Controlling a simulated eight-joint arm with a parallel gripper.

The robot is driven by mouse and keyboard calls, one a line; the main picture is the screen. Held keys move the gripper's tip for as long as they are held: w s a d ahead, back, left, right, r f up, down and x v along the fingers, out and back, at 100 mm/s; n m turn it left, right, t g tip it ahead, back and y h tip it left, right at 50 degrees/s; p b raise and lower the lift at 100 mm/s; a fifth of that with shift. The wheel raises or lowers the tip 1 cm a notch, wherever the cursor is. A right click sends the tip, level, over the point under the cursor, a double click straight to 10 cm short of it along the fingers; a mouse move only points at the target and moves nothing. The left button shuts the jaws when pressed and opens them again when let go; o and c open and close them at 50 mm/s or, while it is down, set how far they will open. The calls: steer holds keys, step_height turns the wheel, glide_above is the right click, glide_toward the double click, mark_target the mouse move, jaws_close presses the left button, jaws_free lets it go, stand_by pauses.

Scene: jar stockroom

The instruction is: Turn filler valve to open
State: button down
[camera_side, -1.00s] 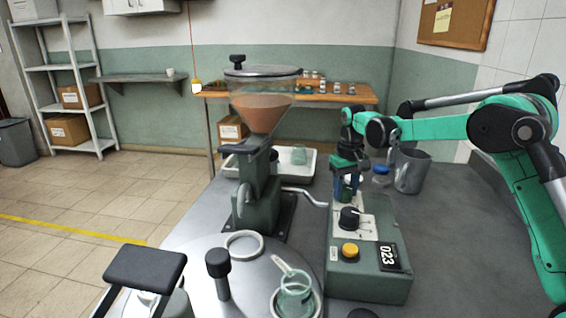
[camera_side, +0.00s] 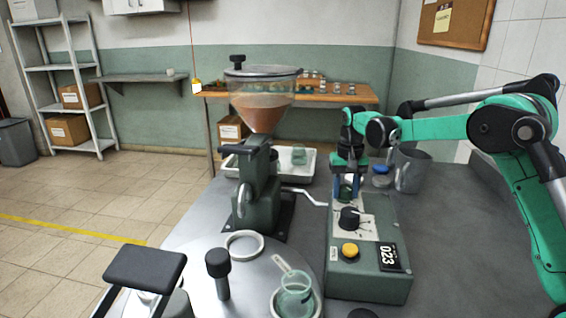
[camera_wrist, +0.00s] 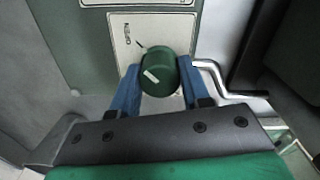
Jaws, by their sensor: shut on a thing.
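The filler valve is a round green knob (camera_wrist: 160,80) with a short white mark, in the wrist view. It sits on a pale label plate (camera_wrist: 122,38) with small lettering, hard to read, and a short black line above the knob's left side. The white mark is on the knob's left part, tilted. My gripper (camera_wrist: 157,88) is shut on the knob, one blue finger on each side. In the side view my gripper (camera_side: 347,188) points down at the rear of the green control box (camera_side: 368,275); the fingers mostly hide the knob there.
A black dial (camera_side: 349,217) and yellow button (camera_side: 349,250) lie just in front of my gripper. The hopper (camera_side: 261,105) stands left, a bent metal rod (camera_side: 305,193) between. A blue-lidded jar (camera_side: 381,178) and grey mug (camera_side: 411,170) stand close right.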

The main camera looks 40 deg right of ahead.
mark_target(346, 188)
steer(key=shift+c, duration=2.1)
jaws_free()
steer(key=shift+r, duration=0.1)
steer(key=shift+r, duration=2.7)
